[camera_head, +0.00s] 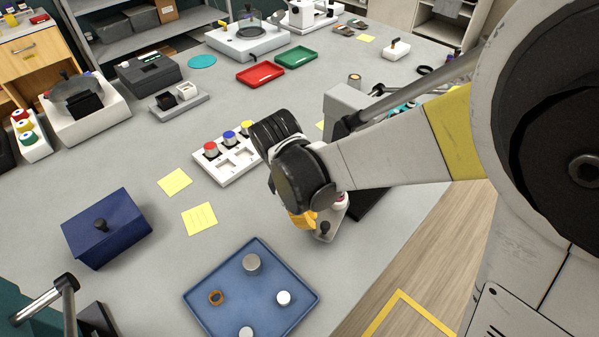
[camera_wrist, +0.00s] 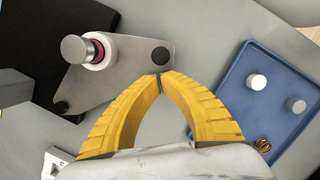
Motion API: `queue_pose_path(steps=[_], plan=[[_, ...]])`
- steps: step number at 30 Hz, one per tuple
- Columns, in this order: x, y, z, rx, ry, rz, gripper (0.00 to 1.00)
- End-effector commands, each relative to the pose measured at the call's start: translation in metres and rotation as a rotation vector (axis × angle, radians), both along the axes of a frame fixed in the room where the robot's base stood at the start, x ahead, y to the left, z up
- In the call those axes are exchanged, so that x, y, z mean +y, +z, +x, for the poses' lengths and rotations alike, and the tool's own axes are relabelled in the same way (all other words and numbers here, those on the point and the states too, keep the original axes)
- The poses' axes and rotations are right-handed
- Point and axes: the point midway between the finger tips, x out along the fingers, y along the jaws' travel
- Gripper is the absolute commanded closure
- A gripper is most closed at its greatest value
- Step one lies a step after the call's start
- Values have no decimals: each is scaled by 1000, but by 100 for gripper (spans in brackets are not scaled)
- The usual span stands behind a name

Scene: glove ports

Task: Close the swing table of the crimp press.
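The swing table (camera_wrist: 125,75) is a grey metal plate swung out from the press's black base (camera_wrist: 45,40). It carries a white and pink round part with a metal cylinder (camera_wrist: 88,48) on it. A black knob (camera_wrist: 160,56) stands at its outer corner; the plate's outer end also shows in the head view (camera_head: 324,236). The crimp press's grey body (camera_head: 345,100) is partly hidden by my arm. My gripper (camera_wrist: 160,78) has its yellow fingers together at the tips, right beside the knob, with nothing seen between them. Whether they touch the knob I cannot tell.
A blue tray (camera_head: 205,298) with small metal parts and an orange ring lies near the swing table. A white rack (camera_head: 240,172) with coloured-top parts, yellow notes (camera_head: 199,219) and a blue lidded box (camera_head: 108,229) lie to the left. Bare tabletop separates them.

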Motion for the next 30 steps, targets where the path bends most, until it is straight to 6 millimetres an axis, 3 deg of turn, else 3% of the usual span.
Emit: queue_pose_path(steps=[30], plan=[[-14, 0, -1, 0, 71, 0, 100]])
